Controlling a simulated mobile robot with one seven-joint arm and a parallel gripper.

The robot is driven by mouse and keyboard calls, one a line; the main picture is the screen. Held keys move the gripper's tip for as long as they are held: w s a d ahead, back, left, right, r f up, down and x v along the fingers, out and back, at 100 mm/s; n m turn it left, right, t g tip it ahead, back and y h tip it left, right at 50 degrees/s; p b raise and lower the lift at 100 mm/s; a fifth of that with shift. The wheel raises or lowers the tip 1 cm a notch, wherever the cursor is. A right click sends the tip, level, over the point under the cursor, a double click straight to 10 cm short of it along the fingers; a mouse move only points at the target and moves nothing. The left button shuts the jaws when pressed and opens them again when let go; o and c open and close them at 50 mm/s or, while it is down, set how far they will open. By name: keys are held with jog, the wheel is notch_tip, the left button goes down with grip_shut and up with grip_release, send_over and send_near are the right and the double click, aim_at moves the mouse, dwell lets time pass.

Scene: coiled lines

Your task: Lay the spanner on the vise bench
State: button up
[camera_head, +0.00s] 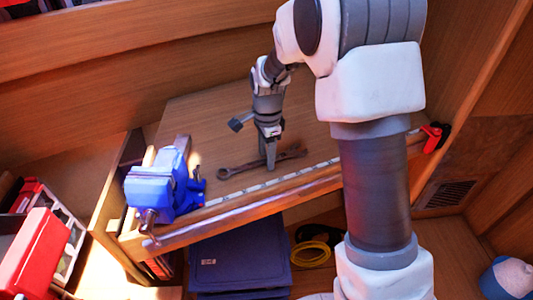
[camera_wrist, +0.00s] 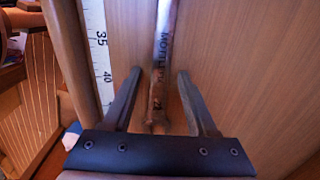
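The spanner (camera_head: 243,167) lies flat on the wooden vise bench (camera_head: 202,118), close to its front edge and right of the blue vise (camera_head: 153,187). My gripper (camera_head: 270,163) points down at the middle of the spanner in the head view. In the wrist view my gripper (camera_wrist: 160,72) is open, with one finger on each side of the spanner (camera_wrist: 162,45) and a visible gap to both. The spanner's lettered shaft runs up out of the wrist view. Whether the fingertips touch the bench top is hard to tell.
A measuring strip (camera_wrist: 101,45) runs along the bench's front edge. A red clamp (camera_head: 434,136) sits at the right end. Below are blue flat cases (camera_head: 240,258) and a yellow coil (camera_head: 312,254). Red boxes (camera_head: 36,252) stand at the left. The bench behind the spanner is clear.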

jog(key=shift+r, duration=0.15)
jog(key=s+d+r+n+t, duration=0.1)
jog(key=s+d+r+n, duration=0.15)
jog(key=r, duration=0.65)
jog(key=s+d+r+n, duration=0.1)
jog(key=s+r, duration=0.3)
jog(key=r, duration=0.4)
jog(key=s+d+r+n+t, duration=0.1)
jog(key=s+d+n+t, duration=0.1)
jog(key=s+n, duration=0.3)
jog(key=s+d+r+n+t, duration=0.1)
jog(key=s+n, duration=0.5)
jog(key=s, duration=0.7)
jog(key=shift+d+t, duration=0.6)
jog(key=shift+d, duration=0.65)
jog(key=shift+s+r, duration=0.1)
jog(key=shift+c, duration=0.6)
